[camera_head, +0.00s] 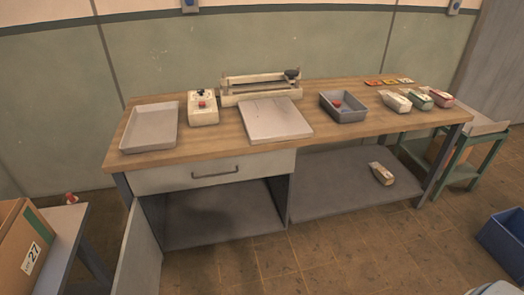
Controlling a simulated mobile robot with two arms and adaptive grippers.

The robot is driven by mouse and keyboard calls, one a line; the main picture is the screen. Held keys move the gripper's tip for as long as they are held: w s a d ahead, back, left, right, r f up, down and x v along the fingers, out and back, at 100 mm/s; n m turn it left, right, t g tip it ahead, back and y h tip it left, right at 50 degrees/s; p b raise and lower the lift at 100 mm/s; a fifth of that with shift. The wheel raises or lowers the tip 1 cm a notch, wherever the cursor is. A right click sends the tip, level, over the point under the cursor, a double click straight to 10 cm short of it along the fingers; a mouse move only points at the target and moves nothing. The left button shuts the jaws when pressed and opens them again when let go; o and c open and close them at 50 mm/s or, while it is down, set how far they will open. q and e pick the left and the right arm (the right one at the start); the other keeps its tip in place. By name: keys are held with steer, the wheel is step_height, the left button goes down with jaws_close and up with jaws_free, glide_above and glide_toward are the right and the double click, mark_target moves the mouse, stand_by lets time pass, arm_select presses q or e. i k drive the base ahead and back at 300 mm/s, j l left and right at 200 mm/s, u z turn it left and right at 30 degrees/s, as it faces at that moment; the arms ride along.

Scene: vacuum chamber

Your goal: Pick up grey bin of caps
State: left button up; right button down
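A small dark grey bin (357,115) stands on the wooden workbench top (222,144), right of the middle. A small red item (337,103) shows inside it, and the rest of its contents are too small to tell. The bin is upright and nothing touches it. Neither of my grippers is in the head view.
The bench also holds a pale tray (150,143), a white device (202,108), a flat pale plate (274,119) and several packets (396,101). An open cabinet door (138,250) juts forward at left. A blue bin (504,240) stands at right; floor in front is clear.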

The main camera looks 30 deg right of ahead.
mark_target(342, 106)
steer(key=z, duration=1.4)
steer(key=i+l, duration=0.15)
steer(key=i, duration=0.35)
steer(key=i+l+u, duration=0.1)
steer(key=i, duration=0.45)
steer(key=i+l, duration=0.2)
steer(key=i, duration=0.3)
